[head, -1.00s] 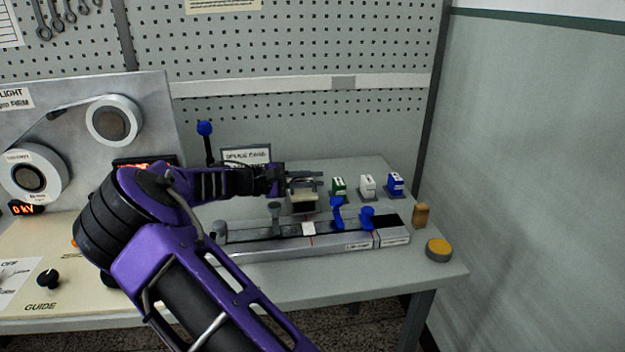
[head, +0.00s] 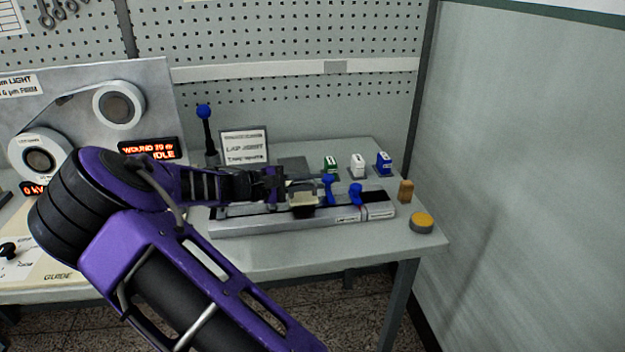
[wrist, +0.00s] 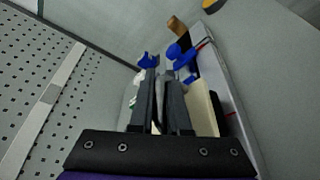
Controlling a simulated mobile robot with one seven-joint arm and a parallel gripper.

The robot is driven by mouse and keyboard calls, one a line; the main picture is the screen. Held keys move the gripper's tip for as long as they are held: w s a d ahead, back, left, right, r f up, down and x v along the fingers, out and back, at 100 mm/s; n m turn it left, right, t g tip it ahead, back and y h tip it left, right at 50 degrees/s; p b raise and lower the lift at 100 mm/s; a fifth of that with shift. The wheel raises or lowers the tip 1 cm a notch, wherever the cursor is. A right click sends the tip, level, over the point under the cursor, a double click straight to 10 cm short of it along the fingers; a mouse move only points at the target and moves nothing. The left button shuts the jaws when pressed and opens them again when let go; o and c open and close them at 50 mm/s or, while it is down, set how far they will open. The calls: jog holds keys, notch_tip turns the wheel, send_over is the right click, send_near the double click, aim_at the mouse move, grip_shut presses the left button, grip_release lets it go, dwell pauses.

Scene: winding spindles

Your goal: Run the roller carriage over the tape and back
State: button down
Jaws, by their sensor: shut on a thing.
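My gripper (head: 292,186) is shut on the roller carriage (head: 303,199), a cream block with a dark underside. In the head view it holds the carriage over the middle of the long grey splicing block (head: 290,224). I cannot tell whether the carriage touches the block. In the wrist view the fingers (wrist: 163,85) are close together, with the cream carriage (wrist: 203,108) beside them. The tape on the block is hidden behind the carriage and gripper. Two blue clamps (head: 328,188) stand on the block just right of the carriage.
Green, white (head: 358,166) and blue dispensers stand behind the block. A grey pad (head: 293,166), a sign (head: 244,146) and a blue-knobbed lever (head: 204,113) are at the back. A wooden piece (head: 405,191) and yellow button (head: 422,221) are at the right. The table front is clear.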

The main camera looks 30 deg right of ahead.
jog(key=shift+s+f, duration=0.1)
jog(key=shift+s, duration=0.05)
jog(key=c, duration=1.2)
grip_release()
jog(key=shift+s, duration=0.1)
jog(key=shift+o, duration=0.2)
jog(key=p+v, duration=0.1)
jog(key=v, duration=1.6)
jog(key=shift+a, duration=0.3)
jog(key=shift+r, duration=0.25)
